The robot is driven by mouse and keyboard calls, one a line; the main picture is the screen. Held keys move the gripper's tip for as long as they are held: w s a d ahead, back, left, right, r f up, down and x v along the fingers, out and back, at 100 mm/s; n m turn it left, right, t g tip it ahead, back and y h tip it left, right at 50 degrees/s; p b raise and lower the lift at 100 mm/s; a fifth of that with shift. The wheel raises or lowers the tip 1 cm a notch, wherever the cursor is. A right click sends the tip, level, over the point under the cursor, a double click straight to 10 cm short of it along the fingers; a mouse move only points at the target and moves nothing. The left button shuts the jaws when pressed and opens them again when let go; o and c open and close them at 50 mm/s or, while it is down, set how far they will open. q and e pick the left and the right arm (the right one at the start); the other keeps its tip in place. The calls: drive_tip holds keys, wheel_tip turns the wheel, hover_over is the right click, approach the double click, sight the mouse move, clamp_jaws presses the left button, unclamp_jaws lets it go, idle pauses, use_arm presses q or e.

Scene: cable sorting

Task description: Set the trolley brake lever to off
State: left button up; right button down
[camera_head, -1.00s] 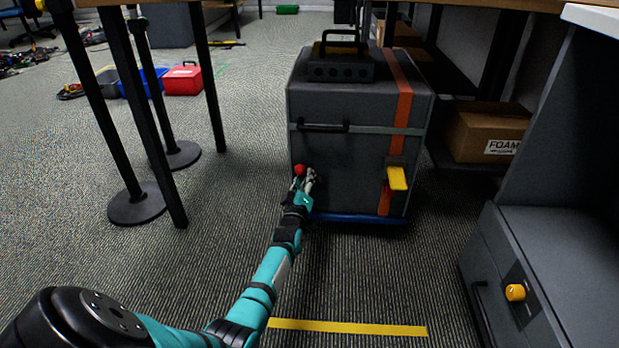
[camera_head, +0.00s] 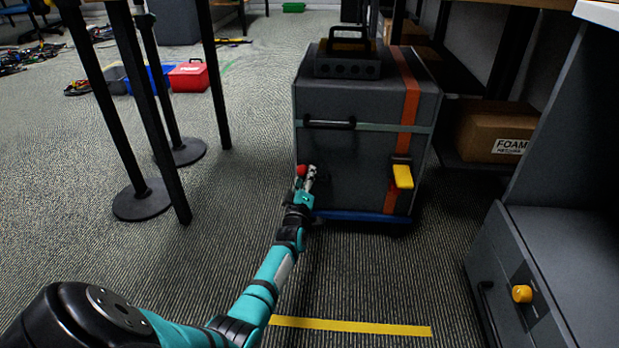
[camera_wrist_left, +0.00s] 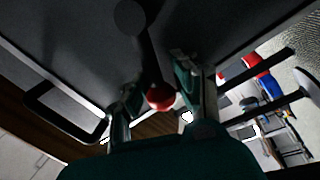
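The trolley (camera_head: 345,165) is a dark grey box on a blue base with an orange stripe. Its brake lever is a dark bar with a red ball knob (camera_head: 301,170) at the lower left of the front face. In the left wrist view the bar runs down from a round dark pivot (camera_wrist_left: 130,16) to the red knob (camera_wrist_left: 160,97). My left gripper (camera_head: 307,177) is at the knob. In the wrist view its fingers (camera_wrist_left: 157,85) stand on either side of the knob, apart, with small gaps showing. My right gripper is in neither view.
A yellow handle (camera_head: 403,175) sticks out at the trolley's right front. A grey cabinet (camera_head: 565,255) with a yellow knob (camera_head: 522,293) stands at right. Black posts (camera_head: 141,200) stand at left. The floor before the trolley is clear, with yellow tape (camera_head: 350,326).

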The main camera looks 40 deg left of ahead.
sight(310, 139)
use_arm(q)
drive_tip(key=o, duration=0.4)
drive_tip(key=shift+r, duration=0.1)
drive_tip(key=shift+d, duration=0.1)
wheel_tip(310, 139, up, 10)
drive_tip(key=shift+f, duration=0.1)
